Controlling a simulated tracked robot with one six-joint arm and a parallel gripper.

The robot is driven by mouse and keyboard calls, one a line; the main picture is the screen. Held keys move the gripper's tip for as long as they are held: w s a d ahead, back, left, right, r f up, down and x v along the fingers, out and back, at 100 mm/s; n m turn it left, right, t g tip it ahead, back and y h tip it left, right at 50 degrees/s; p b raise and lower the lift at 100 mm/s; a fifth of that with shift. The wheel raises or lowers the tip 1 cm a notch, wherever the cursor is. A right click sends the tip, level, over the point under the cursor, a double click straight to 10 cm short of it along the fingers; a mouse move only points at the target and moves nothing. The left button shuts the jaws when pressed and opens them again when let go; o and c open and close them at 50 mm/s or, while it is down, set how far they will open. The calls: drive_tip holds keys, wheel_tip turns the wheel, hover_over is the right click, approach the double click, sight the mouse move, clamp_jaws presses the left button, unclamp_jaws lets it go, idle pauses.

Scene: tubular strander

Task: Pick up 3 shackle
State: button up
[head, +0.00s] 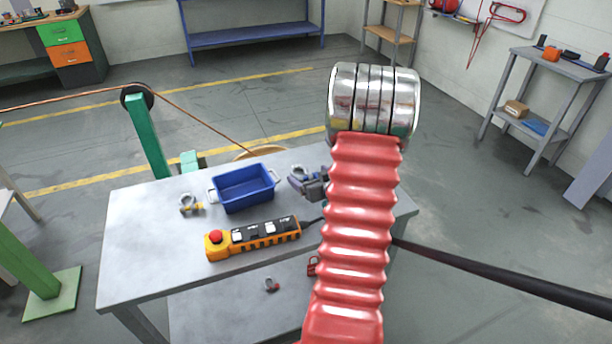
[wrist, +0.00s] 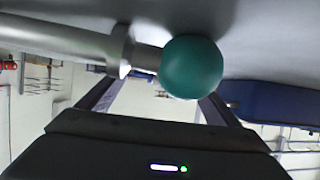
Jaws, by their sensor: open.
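A small grey shackle-like piece with a red part (head: 271,285) lies on the lower shelf. A ring-like grey piece (head: 298,173) shows by the blue-grey vise (head: 313,188); I cannot tell whether it is a shackle. My gripper (wrist: 160,88) is open in the wrist view, its two dark fingers apart. No shackle shows between them. The head view does not show the gripper; my arm covers the table's right part.
A green ball (wrist: 191,67) on a metal rod (wrist: 75,40) is close in front of my fingers in the wrist view. A yellow control pendant (head: 252,238) lies at the table's front. A small red item (head: 313,266) is on the lower shelf. The table's left end is clear.

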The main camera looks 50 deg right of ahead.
drive_tip(key=c, duration=1.6)
